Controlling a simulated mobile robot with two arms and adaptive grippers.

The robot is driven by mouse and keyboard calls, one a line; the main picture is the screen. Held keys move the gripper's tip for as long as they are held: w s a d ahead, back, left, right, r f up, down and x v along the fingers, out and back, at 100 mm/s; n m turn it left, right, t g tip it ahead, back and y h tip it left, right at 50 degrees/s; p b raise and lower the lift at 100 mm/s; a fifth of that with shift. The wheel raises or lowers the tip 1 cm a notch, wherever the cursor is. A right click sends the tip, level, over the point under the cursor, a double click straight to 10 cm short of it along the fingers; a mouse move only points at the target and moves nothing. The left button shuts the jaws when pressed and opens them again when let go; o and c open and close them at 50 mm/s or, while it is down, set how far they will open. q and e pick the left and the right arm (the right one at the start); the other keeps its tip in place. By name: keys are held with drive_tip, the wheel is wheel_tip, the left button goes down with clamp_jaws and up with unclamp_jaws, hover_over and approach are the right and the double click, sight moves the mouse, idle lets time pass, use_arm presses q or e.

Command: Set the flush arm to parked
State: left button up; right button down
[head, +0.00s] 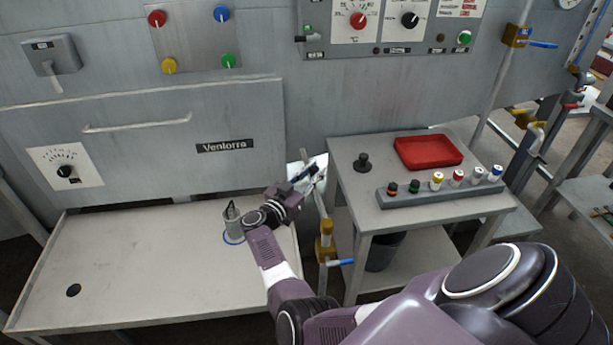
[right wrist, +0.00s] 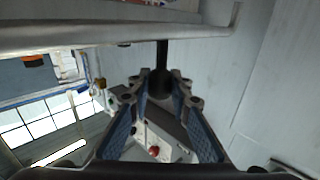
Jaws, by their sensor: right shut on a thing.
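My right gripper (head: 313,172) is in the gap between the wide bench and the small table, beside the grey machine front. In the right wrist view its blue-padded fingers (right wrist: 160,92) close on a black knob (right wrist: 160,84) with a dark stem (right wrist: 162,52). A pale bar (right wrist: 80,38) passes across near the stem. The head view hides the held knob behind the fingers. No label marks the flush arm, so I cannot tell for sure that the held knob belongs to it. My left gripper is not in view.
A grey holder (head: 233,228) stands on the bench (head: 140,270) close to my wrist. A yellow valve with a blue lever (head: 340,262) is below my gripper. The small table (head: 370,200) carries a red tray (head: 428,152), a black knob (head: 363,162) and a button strip (head: 440,195).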

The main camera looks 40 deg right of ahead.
drive_tip(key=shift+s+d+g, duration=0.2)
drive_tip(key=shift+d+g, duration=0.1)
drive_tip(key=c, duration=1.7)
unclamp_jaws()
drive_tip(key=shift+d, duration=0.1)
drive_tip(key=shift+c, duration=0.2)
